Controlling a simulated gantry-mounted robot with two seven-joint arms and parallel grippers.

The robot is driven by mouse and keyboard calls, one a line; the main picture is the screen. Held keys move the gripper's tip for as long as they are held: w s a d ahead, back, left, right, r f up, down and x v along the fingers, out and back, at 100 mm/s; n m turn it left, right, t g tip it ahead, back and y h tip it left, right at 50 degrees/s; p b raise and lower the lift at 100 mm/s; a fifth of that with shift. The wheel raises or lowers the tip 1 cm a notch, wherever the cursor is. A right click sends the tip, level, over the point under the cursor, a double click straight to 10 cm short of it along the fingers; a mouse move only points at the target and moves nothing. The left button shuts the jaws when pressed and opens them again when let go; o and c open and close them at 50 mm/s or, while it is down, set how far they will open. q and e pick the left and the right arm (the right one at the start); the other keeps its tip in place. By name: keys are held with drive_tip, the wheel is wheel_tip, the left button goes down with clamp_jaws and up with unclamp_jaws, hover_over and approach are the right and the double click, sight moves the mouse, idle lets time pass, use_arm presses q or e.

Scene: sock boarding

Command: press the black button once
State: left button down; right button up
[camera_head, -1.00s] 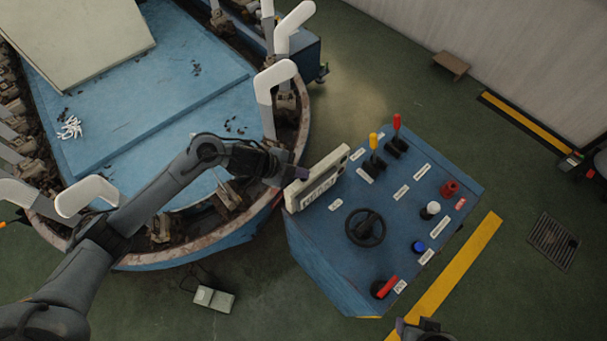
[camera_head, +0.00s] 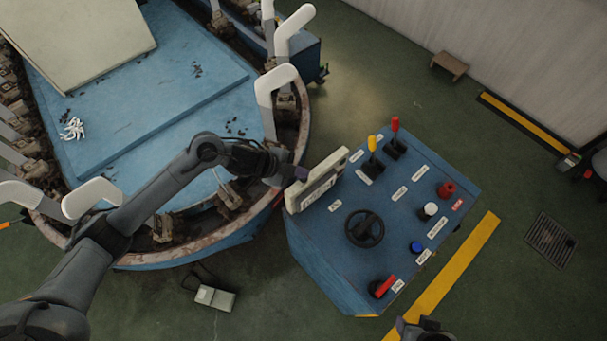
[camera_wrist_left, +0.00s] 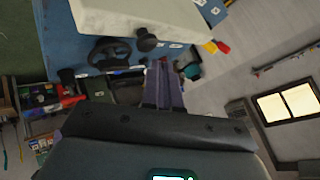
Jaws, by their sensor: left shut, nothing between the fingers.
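A blue control panel (camera_head: 315,245) carries a cream box (camera_head: 330,183) with a display along its left edge. In the left wrist view a round black button (camera_wrist_left: 146,40) stands out from the near side of the cream box (camera_wrist_left: 140,15). I cannot make the button out in the head view. My left gripper (camera_head: 300,173) is at the box's left side in the head view. In the wrist view its purple fingers (camera_wrist_left: 161,66) are shut and empty, with their tips close below the button. I cannot tell whether they touch it.
The panel also has a black handwheel (camera_head: 364,229), a yellow lever (camera_head: 372,144), a red lever (camera_head: 395,124), a white knob (camera_head: 430,209) and a blue button (camera_head: 416,247). The round machine (camera_head: 298,135) with white forms is close behind. My right gripper partly shows at the bottom (camera_head: 425,328).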

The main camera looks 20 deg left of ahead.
sight(300, 180)
use_arm(q)
drive_tip(key=shift+r, duration=0.1)
wheel_tip(300, 180, up, 5)
drive_tip(key=p, duration=0.5)
idle(0.3)
idle(0.6)
